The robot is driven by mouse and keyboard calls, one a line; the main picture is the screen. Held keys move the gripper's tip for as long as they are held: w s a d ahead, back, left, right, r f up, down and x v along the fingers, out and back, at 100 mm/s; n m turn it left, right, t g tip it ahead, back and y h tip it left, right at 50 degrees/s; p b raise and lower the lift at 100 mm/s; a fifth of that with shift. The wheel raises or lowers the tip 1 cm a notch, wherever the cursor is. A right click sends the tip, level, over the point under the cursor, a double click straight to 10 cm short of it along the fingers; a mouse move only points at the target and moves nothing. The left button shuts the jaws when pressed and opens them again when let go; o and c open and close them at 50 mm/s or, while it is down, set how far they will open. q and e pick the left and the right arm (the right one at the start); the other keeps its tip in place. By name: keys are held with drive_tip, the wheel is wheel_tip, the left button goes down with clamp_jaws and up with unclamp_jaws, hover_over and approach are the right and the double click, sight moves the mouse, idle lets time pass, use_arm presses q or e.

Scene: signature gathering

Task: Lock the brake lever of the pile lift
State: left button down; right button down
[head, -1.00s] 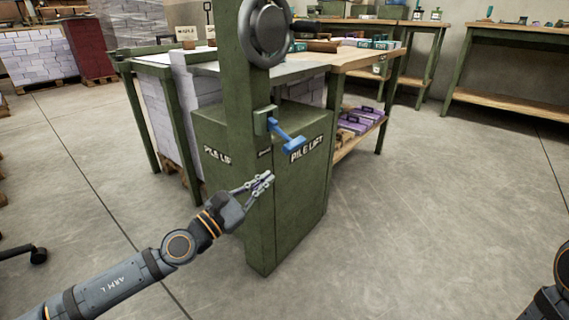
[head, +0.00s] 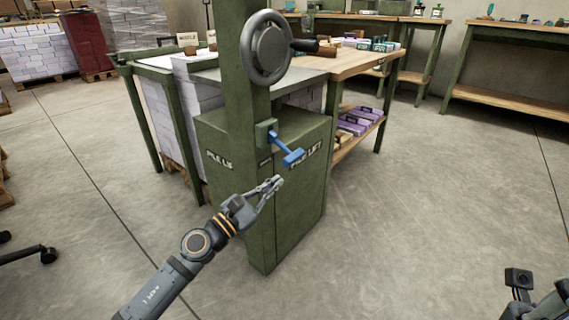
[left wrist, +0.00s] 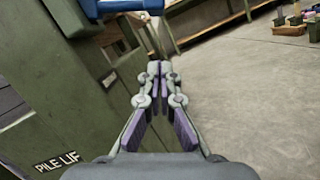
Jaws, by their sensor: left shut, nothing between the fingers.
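The blue brake lever (head: 284,148) sticks out from a small green bracket on the front of the green pile lift (head: 290,215). It slopes down to the right and ends in a blue crossbar handle. My left gripper (head: 277,182) is shut and empty, a little below the handle and apart from it. In the left wrist view the blue handle (left wrist: 122,5) shows at the top edge, beyond the shut fingertips (left wrist: 158,68). My right gripper (head: 519,278) shows only in part at the lower right, far from the lever.
A grey handwheel (head: 266,48) with a dark crank handle is on the post above the lever. A wooden bench (head: 375,62) with purple items on its lower shelf stands behind. A wheeled base (head: 45,255) is at the left edge. The floor right of the lift is clear.

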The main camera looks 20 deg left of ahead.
sight(281, 145)
use_arm(q)
drive_tip(key=d+r+p, duration=0.1)
drive_tip(key=w+r+p, duration=0.1)
drive_tip(key=d+r+p, duration=0.1)
drive_tip(key=r, duration=0.1)
drive_tip(key=shift+w+d+r+p, duration=0.1)
drive_tip(key=shift+w+d+p, duration=0.15)
drive_tip(key=shift+d+p, duration=0.1)
